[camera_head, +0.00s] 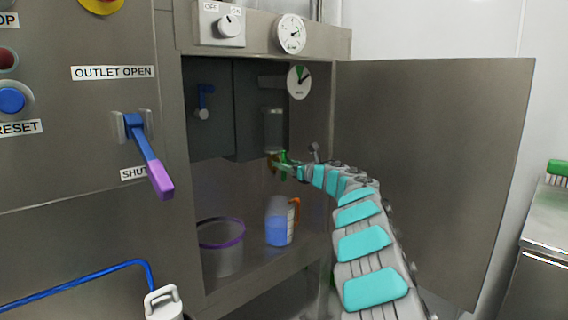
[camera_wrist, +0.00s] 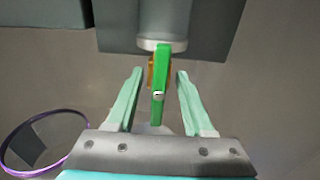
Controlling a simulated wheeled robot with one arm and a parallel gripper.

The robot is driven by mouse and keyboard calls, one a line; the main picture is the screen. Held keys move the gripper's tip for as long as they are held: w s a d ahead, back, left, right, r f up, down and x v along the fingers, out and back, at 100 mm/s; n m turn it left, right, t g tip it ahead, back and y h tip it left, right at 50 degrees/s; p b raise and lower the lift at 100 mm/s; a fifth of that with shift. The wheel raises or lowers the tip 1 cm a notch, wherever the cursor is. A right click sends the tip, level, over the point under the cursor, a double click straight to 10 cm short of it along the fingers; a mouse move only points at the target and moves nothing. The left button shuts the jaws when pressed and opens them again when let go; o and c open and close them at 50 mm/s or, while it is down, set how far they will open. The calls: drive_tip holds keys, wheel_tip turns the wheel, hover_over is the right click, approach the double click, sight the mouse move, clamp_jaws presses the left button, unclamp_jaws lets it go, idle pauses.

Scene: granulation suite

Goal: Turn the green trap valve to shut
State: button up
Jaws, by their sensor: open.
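The green trap valve handle (camera_wrist: 160,75) hangs down in the wrist view, below a grey cylinder (camera_wrist: 163,22), with a brass-coloured part (camera_wrist: 151,72) behind it. My gripper (camera_wrist: 160,72) is open, with one pale green finger on each side of the handle and gaps showing on both sides. In the head view the green handle (camera_head: 283,159) is small and partly hidden by my gripper (camera_head: 284,168), which reaches into the open cabinet from the right.
A jug of blue liquid (camera_head: 278,228) with an orange handle and a purple-rimmed bucket (camera_head: 221,259) stand on the cabinet floor. The cabinet door (camera_head: 430,160) is open at right. A blue and purple lever (camera_head: 149,156) sticks out at left.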

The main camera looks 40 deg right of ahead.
drive_tip(key=shift+c, duration=0.4)
clamp_jaws()
